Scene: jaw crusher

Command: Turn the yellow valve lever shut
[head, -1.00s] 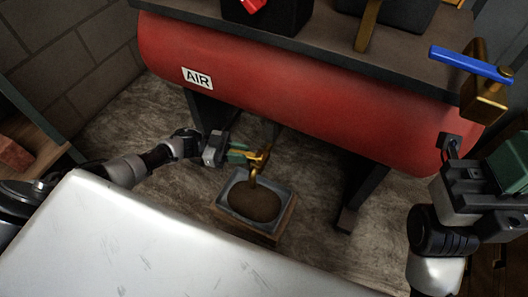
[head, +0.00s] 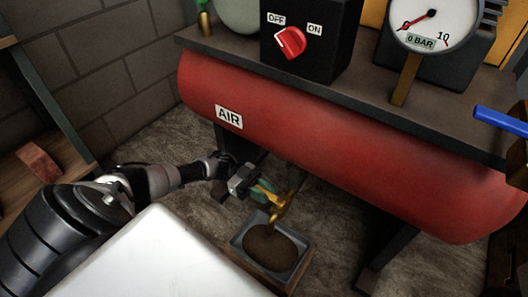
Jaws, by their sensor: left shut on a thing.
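The yellow valve lever (head: 267,187) is on the small brass drain valve (head: 283,203) under the red air tank (head: 330,130). My left gripper (head: 263,191) reaches in from the left below the tank and is shut on the yellow lever. Its fingers hide part of the lever, so its exact angle is hard to tell. The valve's spout points down over a grey tray (head: 303,268) with brown contents. My right gripper is out of view.
A blue lever (head: 500,121) sticks in at the right edge. A red switch (head: 290,42) and a gauge (head: 434,24) are on top. A shelf with a brick (head: 38,162) is at left.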

